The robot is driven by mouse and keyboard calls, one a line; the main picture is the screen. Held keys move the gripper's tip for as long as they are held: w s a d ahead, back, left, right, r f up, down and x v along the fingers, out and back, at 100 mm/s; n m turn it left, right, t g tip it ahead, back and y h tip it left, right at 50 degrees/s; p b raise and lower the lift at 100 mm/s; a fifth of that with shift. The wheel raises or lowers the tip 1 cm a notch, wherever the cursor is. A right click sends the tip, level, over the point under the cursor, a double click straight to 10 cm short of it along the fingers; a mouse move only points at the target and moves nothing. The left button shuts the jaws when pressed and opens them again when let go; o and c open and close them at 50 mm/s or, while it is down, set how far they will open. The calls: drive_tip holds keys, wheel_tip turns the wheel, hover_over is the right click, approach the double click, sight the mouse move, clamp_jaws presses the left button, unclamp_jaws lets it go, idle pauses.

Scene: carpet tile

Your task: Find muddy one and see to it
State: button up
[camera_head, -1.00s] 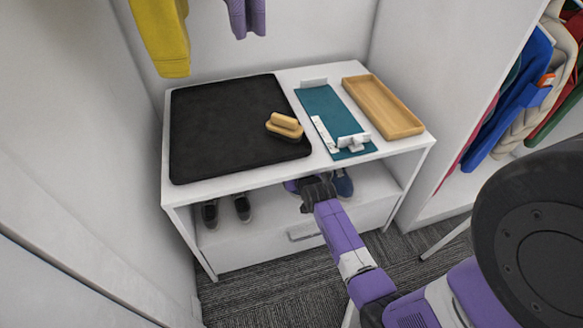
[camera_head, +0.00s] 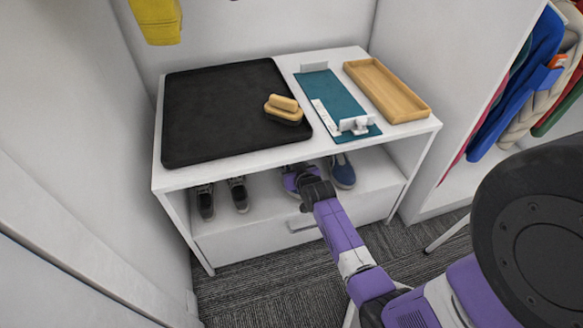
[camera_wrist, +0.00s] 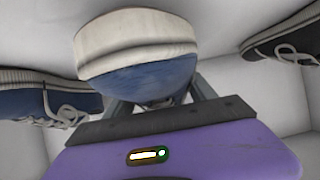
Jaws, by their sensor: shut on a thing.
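My gripper (camera_head: 296,182) reaches into the open shelf under the bench top. In the wrist view its fingers (camera_wrist: 160,101) are shut on a blue shoe (camera_wrist: 145,72) with a whitish sole edge. In the head view my gripper mostly hides this shoe. A second blue shoe (camera_head: 342,172) stands just right of my gripper; it also shows at the left of the wrist view (camera_wrist: 45,103). A pair of dark shoes (camera_head: 221,197) stands at the shelf's left; one shows at the right of the wrist view (camera_wrist: 285,45). I cannot make out mud on any shoe.
On the white bench (camera_head: 240,171) lie a black mat (camera_head: 215,110) with a wooden brush (camera_head: 284,109), a teal mat (camera_head: 325,88) with white fittings, and an empty wooden tray (camera_head: 414,113). Clothes hang at the right. A drawer (camera_head: 300,224) is under the shelf.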

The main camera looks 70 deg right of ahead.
sight(295, 193)
drive_tip(key=shift+f+b, duration=0.4)
drive_tip(key=shift+f, duration=0.1)
drive_tip(key=o, duration=1.9)
drive_tip(key=shift+f, duration=0.1)
drive_tip(key=shift+p+v, duration=1.8)
drive_tip(key=shift+v, duration=2.1)
